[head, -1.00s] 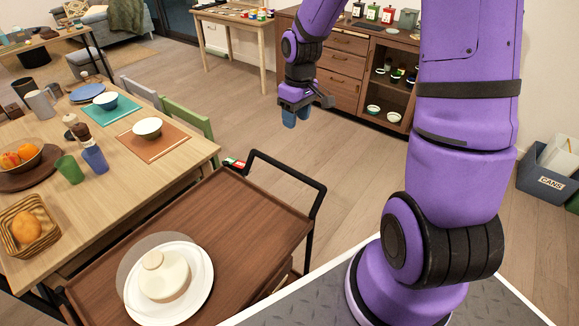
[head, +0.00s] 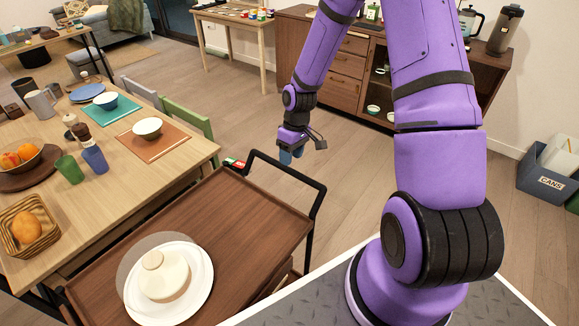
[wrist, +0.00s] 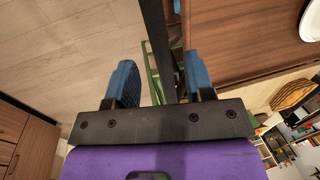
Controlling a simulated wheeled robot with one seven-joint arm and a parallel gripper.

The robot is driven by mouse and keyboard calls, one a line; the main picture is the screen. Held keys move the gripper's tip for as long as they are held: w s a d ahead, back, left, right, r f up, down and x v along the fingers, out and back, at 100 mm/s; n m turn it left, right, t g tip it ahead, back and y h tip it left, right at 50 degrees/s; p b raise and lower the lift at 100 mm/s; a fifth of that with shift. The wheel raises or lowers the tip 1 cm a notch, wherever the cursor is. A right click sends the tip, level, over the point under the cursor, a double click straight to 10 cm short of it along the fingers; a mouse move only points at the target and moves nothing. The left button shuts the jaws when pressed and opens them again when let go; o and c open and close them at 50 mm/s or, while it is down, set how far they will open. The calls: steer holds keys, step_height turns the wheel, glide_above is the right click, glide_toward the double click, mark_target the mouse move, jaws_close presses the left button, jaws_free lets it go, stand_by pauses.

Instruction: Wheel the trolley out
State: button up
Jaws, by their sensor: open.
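The trolley (head: 245,215) has a brown wooden top and a black tubular handle (head: 288,172) at its far right end. It stands against the long side of the dining table. My gripper (head: 291,156) points down just above the handle in the head view, its blue fingers small there. In the wrist view my gripper (wrist: 160,62) is open, with the black handle bar (wrist: 156,30) showing between its two blue fingers. I cannot tell whether the bar is at fingertip depth or below it. The trolley top (wrist: 245,35) fills the upper right of the wrist view.
A white plate (head: 204,290) with a cream lidded dish (head: 165,275) sits on the trolley. The dining table (head: 190,160), with cups and bowls, and a green chair (head: 190,125) are to the left. A sideboard (head: 345,75) stands behind. The floor (head: 370,165) right of the handle is clear.

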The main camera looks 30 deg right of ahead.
steer(key=shift+s+a+f, duration=0.1)
steer(key=shift+a+f, duration=0.1)
steer(key=shift+f, duration=0.9)
steer(key=shift+s+a+f, duration=0.1)
steer(key=shift+a+f, duration=0.1)
steer(key=shift+f, duration=0.9)
jaws_close()
